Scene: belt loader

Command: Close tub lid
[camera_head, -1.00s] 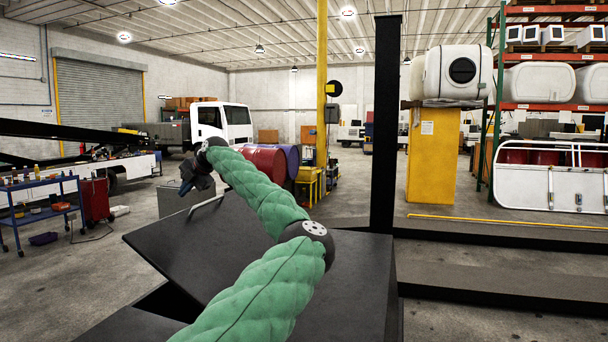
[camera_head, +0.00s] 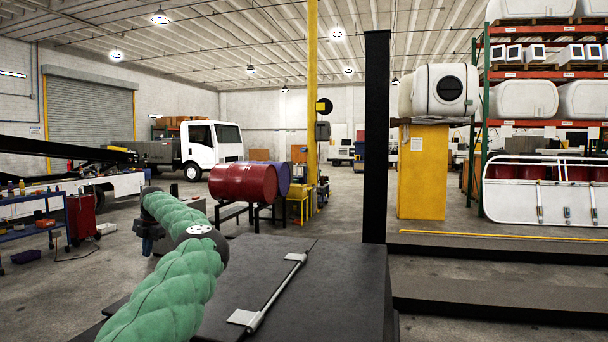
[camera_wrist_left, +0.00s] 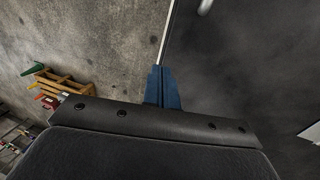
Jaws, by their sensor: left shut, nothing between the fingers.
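The tub lid (camera_head: 258,262) is a dark flat panel at the bottom centre of the head view, lying about level with the dark top beside it. A pale bar (camera_head: 272,292) lies across this dark surface. My left gripper (camera_head: 148,246) is past the lid's far left side, partly hidden by my green-sleeved arm. In the left wrist view its blue fingers (camera_wrist_left: 163,88) are together and empty, beside a pale edge of a dark panel (camera_wrist_left: 235,75). I cannot tell whether they touch it. The tub's inside is hidden. My right gripper is out of view.
A dark post (camera_head: 376,140) rises just behind the lid's right side. A blue tool cart (camera_head: 35,225) is at the left. Open concrete floor lies between the cart and the lid.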

